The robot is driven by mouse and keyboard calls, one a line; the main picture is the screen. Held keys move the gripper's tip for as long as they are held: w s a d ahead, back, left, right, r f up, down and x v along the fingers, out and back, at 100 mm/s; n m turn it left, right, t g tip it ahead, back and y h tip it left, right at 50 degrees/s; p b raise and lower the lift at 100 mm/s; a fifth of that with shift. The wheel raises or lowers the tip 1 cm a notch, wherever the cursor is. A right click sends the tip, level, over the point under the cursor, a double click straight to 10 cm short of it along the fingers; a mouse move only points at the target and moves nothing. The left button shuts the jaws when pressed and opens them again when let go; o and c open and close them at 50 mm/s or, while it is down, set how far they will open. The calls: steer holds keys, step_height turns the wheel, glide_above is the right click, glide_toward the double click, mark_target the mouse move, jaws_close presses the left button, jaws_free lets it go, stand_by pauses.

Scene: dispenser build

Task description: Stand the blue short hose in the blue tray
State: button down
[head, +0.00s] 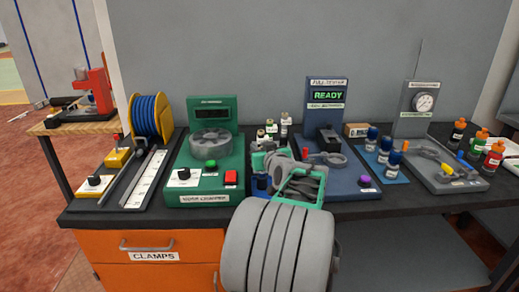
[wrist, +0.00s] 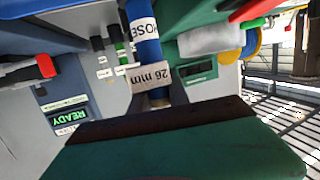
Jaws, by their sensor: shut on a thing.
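In the wrist view a blue short hose (wrist: 151,50) with white labels, one reading "26 mm", sticks out from behind my gripper's dark finger pad. My gripper (head: 283,170), green and grey in the head view, is shut on this hose above the bench, between the green machine and the blue tester. A small blue patch (head: 262,184) shows beside the gripper in the head view; it may be part of the hose.
The green machine (head: 205,185) stands left of my gripper. The blue tester (head: 327,95) reading "READY" stands behind it to the right. Several small bottles (head: 271,127) stand between them. A blue hose reel (head: 151,117) is at the left. A gauge station (head: 420,105) is at the right.

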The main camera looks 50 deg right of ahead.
steer(key=shift+f, duration=0.1)
steer(key=c, duration=1.3)
jaws_free()
steer(key=shift+o, duration=0.2)
steer(key=v, duration=1.2)
steer(key=shift+s, duration=0.1)
